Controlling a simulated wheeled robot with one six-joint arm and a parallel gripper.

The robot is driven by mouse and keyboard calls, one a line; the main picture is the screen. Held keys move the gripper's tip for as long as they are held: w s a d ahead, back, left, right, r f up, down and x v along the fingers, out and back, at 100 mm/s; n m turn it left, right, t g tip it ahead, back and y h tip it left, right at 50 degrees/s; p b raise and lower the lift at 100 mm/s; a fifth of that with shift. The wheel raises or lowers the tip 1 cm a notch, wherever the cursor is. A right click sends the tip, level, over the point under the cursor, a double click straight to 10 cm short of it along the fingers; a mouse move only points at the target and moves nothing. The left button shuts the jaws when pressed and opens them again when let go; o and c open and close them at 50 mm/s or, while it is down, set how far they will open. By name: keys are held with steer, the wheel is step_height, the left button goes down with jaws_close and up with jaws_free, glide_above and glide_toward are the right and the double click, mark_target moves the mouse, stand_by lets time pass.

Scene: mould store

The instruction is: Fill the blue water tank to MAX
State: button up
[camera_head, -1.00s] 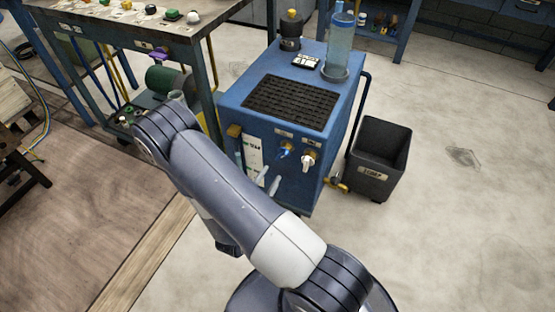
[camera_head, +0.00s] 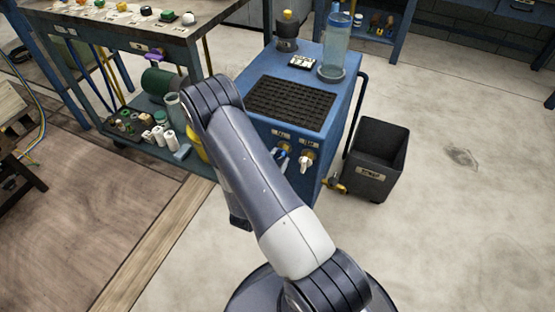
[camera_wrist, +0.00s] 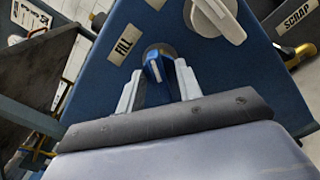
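The blue water tank (camera_head: 332,100) is a boxy cabinet with a dark grille on top. On its front are a blue valve handle (camera_wrist: 157,72) beside a FILL label (camera_wrist: 124,44) and a white valve handle (camera_wrist: 215,15) beside it. My gripper (camera_wrist: 158,76) is at the tank's front, its two pale fingers on either side of the blue handle. The fingers look open, with small gaps; contact is unclear. In the head view my arm covers the left part of the tank front. No level or MAX mark is readable.
A black SCRAP bin (camera_head: 352,170) stands right of the tank, near a brass tap (camera_head: 335,185). A workbench (camera_head: 125,20) with a loaded lower shelf is at left. A clear cylinder (camera_head: 334,50) and a dark device (camera_head: 287,30) stand on the tank. The floor at right is clear.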

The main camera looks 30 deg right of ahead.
jaws_close()
steer(key=shift+n, duration=0.4)
steer(key=n, duration=0.5)
steer(key=shift+n, duration=0.4)
stand_by(0.5)
jaws_free()
steer(key=shift+a, duration=0.1)
steer(key=p+v, duration=0.1)
steer(key=v, duration=0.9)
steer(key=shift+s+a, duration=0.2)
steer(key=shift+a, duration=0.1)
